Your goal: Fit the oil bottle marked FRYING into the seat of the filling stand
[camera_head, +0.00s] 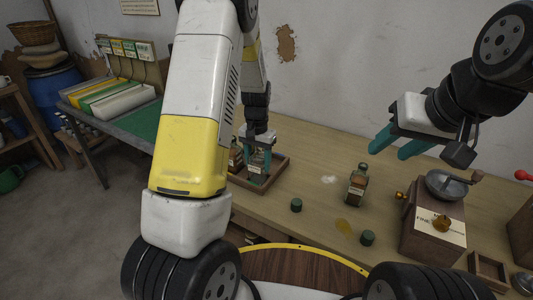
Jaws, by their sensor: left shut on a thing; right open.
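My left gripper (260,153) is shut on a small glass bottle (257,172) with a pale label, at a shallow wooden tray (275,176). Whether the bottle touches the tray floor is hard to tell. Another brown bottle (236,157) shows beside it, partly hidden by my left arm. A brown bottle (357,186) with a green cap and pale label stands upright on the table. No label is readable, so I cannot tell which bottle is marked FRYING. I cannot make out the filling stand for certain. My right gripper (388,147) is open and empty above the table.
Two green caps (296,205) (367,238) lie on the wooden table (310,155), near a yellowish stain. A wooden grinder box (433,222) with a metal bowl stands at right, beside a small open box (488,272). The table's back middle is clear.

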